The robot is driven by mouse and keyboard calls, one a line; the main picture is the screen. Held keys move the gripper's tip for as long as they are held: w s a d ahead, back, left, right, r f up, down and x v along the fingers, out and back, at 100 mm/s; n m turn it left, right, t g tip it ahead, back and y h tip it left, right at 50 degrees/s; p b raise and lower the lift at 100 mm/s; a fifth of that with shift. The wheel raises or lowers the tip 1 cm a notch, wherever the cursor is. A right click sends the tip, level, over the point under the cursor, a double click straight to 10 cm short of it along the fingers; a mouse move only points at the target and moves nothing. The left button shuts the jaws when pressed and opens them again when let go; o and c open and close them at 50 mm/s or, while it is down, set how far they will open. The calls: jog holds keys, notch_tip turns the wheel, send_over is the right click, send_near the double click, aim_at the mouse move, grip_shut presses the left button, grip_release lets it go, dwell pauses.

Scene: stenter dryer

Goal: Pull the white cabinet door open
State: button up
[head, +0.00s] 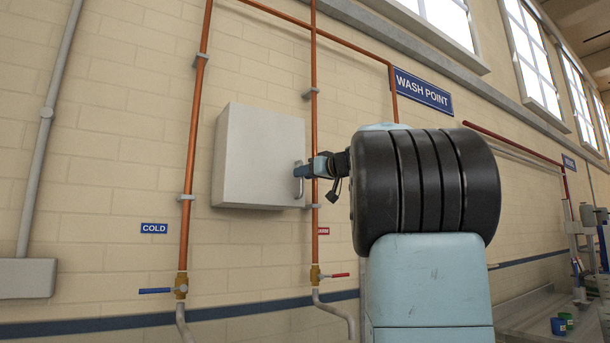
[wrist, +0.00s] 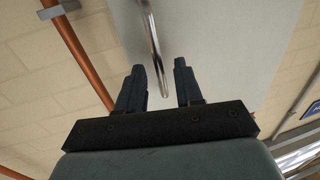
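The white cabinet (head: 258,150) is mounted on the brick wall, and its door looks shut. A metal bar handle (head: 298,182) sits at the lower right of the cabinet front. My gripper (head: 308,169) is at the handle, coming from the right. In the wrist view, my gripper (wrist: 159,67) has its two dark fingers apart. The handle (wrist: 151,42) runs between them, with a gap visible on each side. The pale cabinet door (wrist: 210,50) lies beyond the fingertips. In the head view my arm hides part of the wall behind it.
Copper pipes run up the wall left (head: 193,130) and right (head: 314,110) of the cabinet, the right one close to my gripper. Valves with a blue lever (head: 155,290) and a red lever (head: 340,275) are below. A "WASH POINT" sign (head: 423,92) hangs at upper right.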

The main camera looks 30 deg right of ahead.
jog(key=shift+w, duration=0.35)
jog(key=shift+c, duration=0.2)
grip_shut()
dwell(1.0)
